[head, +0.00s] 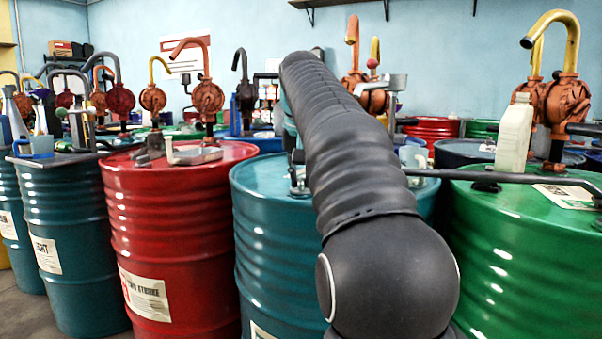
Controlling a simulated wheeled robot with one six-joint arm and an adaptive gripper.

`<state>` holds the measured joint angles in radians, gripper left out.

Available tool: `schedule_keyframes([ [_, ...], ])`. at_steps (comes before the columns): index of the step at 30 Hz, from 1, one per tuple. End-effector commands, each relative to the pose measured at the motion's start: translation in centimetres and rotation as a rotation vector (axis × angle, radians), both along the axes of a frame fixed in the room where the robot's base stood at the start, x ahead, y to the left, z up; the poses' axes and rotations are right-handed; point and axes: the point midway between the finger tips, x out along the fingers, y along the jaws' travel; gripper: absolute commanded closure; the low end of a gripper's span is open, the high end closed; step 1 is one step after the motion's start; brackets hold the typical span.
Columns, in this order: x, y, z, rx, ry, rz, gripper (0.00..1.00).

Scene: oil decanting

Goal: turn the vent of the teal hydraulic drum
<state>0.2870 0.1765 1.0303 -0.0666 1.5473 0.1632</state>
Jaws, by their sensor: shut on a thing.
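The teal hydraulic drum (262,235) stands in the middle of the head view, between a red drum and a green drum. My dark arm crosses in front of it and hides much of its lid. My gripper (297,182) shows only in part at the left edge of my arm, low over the left part of the teal lid. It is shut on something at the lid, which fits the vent. The vent itself and the contact are mostly hidden, so I cannot tell how far the vent is turned.
The red drum (170,230) at left carries a metal tray (192,154) and an orange pump (207,98). The green drum (510,250) at right carries a pale jug (514,135) and a dark bar reaching toward the teal drum. More drums and pumps crowd behind.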

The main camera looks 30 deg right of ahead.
Motion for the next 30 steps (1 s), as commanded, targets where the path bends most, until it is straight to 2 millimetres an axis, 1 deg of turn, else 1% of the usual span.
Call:
schedule_keyframes([
  [2,0.02,0.13,0.38,0.000,0.001,-0.044,1.00],
  [12,0.14,0.21,0.38,0.000,0.001,-0.282,1.00],
  [18,0.17,0.21,0.27,0.000,0.000,-0.387,1.00],
  [24,0.19,0.22,0.19,-0.001,-0.002,-0.445,1.00],
  [30,0.20,0.20,0.11,0.000,-0.002,-0.463,1.00],
])
